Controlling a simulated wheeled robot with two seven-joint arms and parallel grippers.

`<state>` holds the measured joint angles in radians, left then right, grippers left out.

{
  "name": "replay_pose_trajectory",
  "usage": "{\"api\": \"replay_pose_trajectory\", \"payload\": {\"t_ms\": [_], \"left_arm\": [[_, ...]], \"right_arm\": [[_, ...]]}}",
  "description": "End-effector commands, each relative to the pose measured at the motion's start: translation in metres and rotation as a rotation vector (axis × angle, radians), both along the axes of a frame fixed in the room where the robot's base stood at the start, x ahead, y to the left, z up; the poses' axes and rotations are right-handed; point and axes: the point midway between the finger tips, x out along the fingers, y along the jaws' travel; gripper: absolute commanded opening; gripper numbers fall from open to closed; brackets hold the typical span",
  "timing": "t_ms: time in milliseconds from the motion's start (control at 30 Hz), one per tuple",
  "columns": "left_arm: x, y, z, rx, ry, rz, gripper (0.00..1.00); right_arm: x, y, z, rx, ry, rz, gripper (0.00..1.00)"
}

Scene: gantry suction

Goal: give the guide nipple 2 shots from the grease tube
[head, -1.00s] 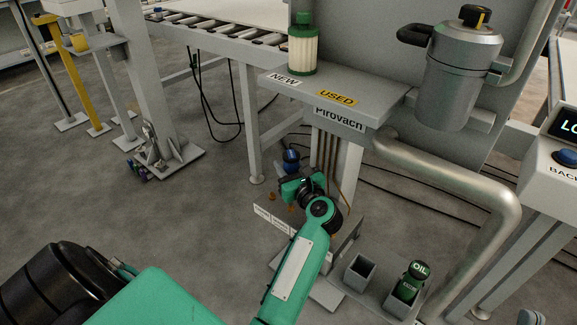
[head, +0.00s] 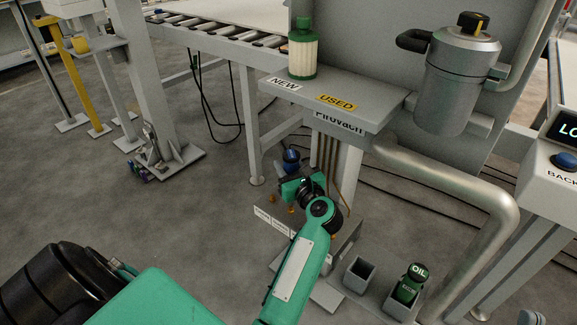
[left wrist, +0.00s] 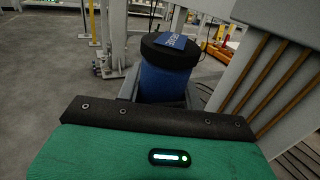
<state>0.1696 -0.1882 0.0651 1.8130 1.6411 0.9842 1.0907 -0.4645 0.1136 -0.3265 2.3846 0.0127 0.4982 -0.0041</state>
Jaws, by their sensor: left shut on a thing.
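The blue grease tube (head: 290,156) with its black cap is at the far end of my left gripper (head: 292,176), beside the legs of the machine. In the left wrist view the tube (left wrist: 168,82) stands between the grey fingers, its black end toward the top with partly readable lettering. My left gripper is shut on it. Small brass-coloured fittings (head: 272,199) show at a low labelled panel (head: 264,214) just below the gripper. The label words are too small to read, so I cannot tell which fitting is the guide nipple. My right gripper is not in view.
A shelf (head: 365,110) marked NEW and USED overhangs behind the gripper and carries a green-capped filter (head: 303,55). Copper-coloured lines run down beside the tube. A thick pipe (head: 470,190) and a holder with an OIL bottle (head: 411,284) are at right. Open floor lies left.

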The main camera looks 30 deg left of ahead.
Motion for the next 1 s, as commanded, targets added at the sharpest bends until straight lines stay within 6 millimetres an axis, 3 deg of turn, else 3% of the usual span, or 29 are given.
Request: {"api": "replay_pose_trajectory", "payload": {"t_ms": [667, 1000], "left_arm": [[0.0, 0.0, -0.012, 0.0, -0.001, -0.001, 0.04], [0.0, 0.0, -0.005, -0.001, 0.0, 0.0, 0.04]], "right_arm": [[0.0, 0.0, -0.011, 0.0, 0.0, 0.0, 0.0], [0.0, 0.0, -0.004, 0.0, 0.0, 0.0, 0.0]]}}
